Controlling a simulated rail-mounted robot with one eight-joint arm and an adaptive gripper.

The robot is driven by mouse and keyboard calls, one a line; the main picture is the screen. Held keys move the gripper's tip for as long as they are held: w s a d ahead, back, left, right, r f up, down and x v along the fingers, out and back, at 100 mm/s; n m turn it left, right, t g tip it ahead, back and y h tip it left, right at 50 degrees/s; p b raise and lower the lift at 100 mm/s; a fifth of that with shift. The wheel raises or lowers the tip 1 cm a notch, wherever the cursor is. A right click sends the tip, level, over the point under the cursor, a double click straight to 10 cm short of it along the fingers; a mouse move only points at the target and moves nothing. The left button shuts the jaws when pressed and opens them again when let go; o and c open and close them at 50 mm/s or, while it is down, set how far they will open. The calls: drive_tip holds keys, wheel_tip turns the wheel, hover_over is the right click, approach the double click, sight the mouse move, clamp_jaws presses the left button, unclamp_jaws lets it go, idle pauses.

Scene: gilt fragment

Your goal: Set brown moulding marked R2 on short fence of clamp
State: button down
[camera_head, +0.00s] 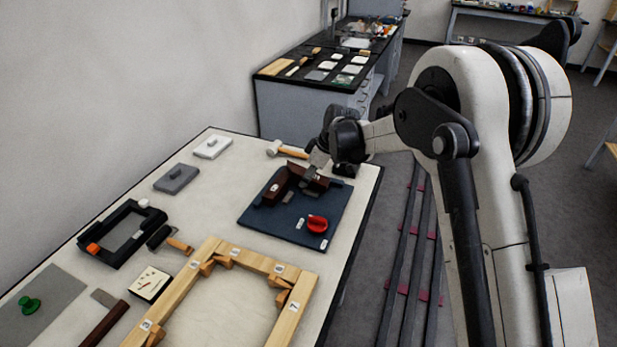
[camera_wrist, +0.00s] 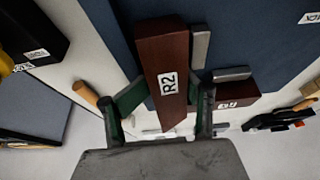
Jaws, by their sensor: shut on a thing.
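The brown moulding marked R2 (camera_wrist: 163,65) fills the middle of the wrist view, label facing the camera. My gripper (camera_wrist: 166,105) has its dark green fingers closed on both sides of it. In the head view my gripper (camera_head: 314,174) is over the far side of the dark blue clamp board (camera_head: 262,222), with the held moulding (camera_head: 316,183) under it. Two grey metal fences stand on the board: one (camera_wrist: 200,47) beside R2's right side, another (camera_wrist: 232,74) along a second brown moulding (camera_wrist: 238,95). I cannot tell whether R2 touches its fence or rests on the board.
A red knob (camera_head: 317,223) stands on the board's near right part. A mallet (camera_head: 288,151) lies just beyond the board. A wooden frame (camera_head: 286,262) with corner blocks is in front. A black frame (camera_head: 112,246) and grey block (camera_head: 176,178) stand left.

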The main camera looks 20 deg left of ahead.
drive_tip(key=shift+s+d+f, duration=0.2)
drive_tip(key=shift+s+f, duration=0.1)
drive_tip(key=shift+f, duration=0.2)
drive_tip(key=c, duration=0.7)
unclamp_jaws()
drive_tip(key=shift+w+a+f, duration=0.1)
drive_tip(key=shift+w+f, duration=0.05)
drive_tip(key=shift+c, duration=0.2)
drive_tip(key=shift+o, duration=0.2)
drive_tip(key=shift+r, duration=0.35)
drive_tip(key=shift+a+r+p, duration=0.1)
drive_tip(key=shift+r+p, duration=0.25)
drive_tip(key=shift+r, duration=0.2)
drive_tip(key=shift+r+p, duration=2.05)
drive_tip(key=shift+r, duration=3.9)
